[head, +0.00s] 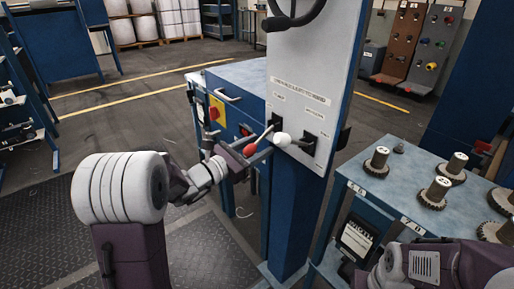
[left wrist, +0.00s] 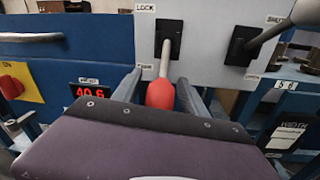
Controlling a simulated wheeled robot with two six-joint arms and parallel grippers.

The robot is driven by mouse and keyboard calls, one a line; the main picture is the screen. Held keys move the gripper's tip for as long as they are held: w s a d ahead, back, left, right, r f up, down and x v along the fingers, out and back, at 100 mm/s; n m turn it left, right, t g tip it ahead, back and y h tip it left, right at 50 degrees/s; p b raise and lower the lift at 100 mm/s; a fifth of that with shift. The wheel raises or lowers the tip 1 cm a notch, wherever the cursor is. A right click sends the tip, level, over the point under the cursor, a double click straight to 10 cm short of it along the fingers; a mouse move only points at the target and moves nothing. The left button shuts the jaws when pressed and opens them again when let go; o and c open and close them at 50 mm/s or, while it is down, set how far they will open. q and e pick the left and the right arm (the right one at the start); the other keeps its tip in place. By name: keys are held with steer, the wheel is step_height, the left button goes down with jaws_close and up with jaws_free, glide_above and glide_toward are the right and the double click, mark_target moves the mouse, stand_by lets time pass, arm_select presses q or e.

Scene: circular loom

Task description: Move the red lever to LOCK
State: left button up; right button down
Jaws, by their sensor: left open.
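The red lever (head: 249,150) sticks out from a slot in the pale panel (head: 300,80), its rod sloping down to a red knob. In the left wrist view the red lever (left wrist: 160,93) hangs below its black slot, and the LOCK label (left wrist: 145,8) is above that slot. My left gripper (head: 256,156) is open at the red knob. In the left wrist view its fingers (left wrist: 160,84) stand on either side of the knob; whether they touch it I cannot tell. My right gripper is out of view; only part of that arm shows at lower right.
A white-knobbed lever (head: 282,139) sits close to the right of the red one. A blue cabinet (head: 235,75) with a handle, yellow-backed red switch (head: 216,111) and red display (left wrist: 90,93) stands left. A bench (head: 400,160) with several gears is at right.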

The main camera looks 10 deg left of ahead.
arm_select(q)
steer(key=shift+c, duration=0.2)
jaws_close()
stand_by(1.1)
